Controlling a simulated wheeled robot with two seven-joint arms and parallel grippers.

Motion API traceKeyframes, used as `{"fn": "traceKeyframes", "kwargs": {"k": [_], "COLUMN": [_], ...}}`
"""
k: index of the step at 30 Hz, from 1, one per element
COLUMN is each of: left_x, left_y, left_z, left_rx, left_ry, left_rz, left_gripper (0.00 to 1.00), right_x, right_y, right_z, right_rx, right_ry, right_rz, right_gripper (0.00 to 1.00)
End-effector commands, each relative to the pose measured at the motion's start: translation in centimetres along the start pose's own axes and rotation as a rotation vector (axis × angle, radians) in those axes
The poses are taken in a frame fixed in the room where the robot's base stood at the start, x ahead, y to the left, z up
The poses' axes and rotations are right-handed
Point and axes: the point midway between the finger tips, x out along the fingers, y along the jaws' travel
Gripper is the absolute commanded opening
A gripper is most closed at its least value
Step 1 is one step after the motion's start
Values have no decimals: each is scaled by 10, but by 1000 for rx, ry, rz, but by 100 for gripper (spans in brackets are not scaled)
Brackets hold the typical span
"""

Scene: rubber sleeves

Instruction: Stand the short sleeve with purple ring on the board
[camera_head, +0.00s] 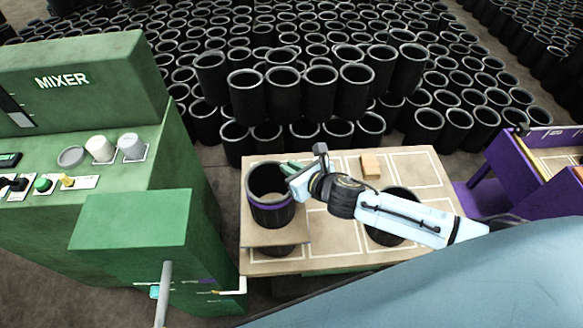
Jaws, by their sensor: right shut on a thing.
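The short black sleeve with a purple ring (270,212) is at the left part of the table, upright, its open mouth facing up. A flat tan board (275,238) shows directly below it. I cannot tell whether the sleeve's foot touches the board. My right gripper (289,169) reaches in from the right and is shut on the sleeve's wall at the right side of its rim. The wrist hides part of the table beside it. My left gripper is not in view.
Another black sleeve (385,236) stands on the table (430,180) partly behind my right arm. A dark round thing (272,251) shows under the board's front edge. A small tan block (370,165) lies at the back. The green mixer (100,90) stands close on the left; stacked sleeves (320,95) fill the background.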

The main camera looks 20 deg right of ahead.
Motion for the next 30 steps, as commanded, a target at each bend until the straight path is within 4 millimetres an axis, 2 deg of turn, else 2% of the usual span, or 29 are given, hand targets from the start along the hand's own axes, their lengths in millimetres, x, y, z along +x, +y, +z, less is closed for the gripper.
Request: {"fn": "traceKeyframes", "kwargs": {"k": [19,20,24,30], "left_x": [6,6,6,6], "left_y": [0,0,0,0], "left_z": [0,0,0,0], "left_rx": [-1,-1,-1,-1], "left_ry": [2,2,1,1], "left_rz": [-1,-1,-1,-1], "left_gripper": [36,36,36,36], "right_x": [5,5,5,5], "right_y": [0,0,0,0], "right_z": [-8,-10,-10,-10], "right_rx": [2,0,0,0], "right_ry": [-5,-1,-1,-1], "right_rz": [2,1,1,0], "right_gripper": [0,16,34,34]}}
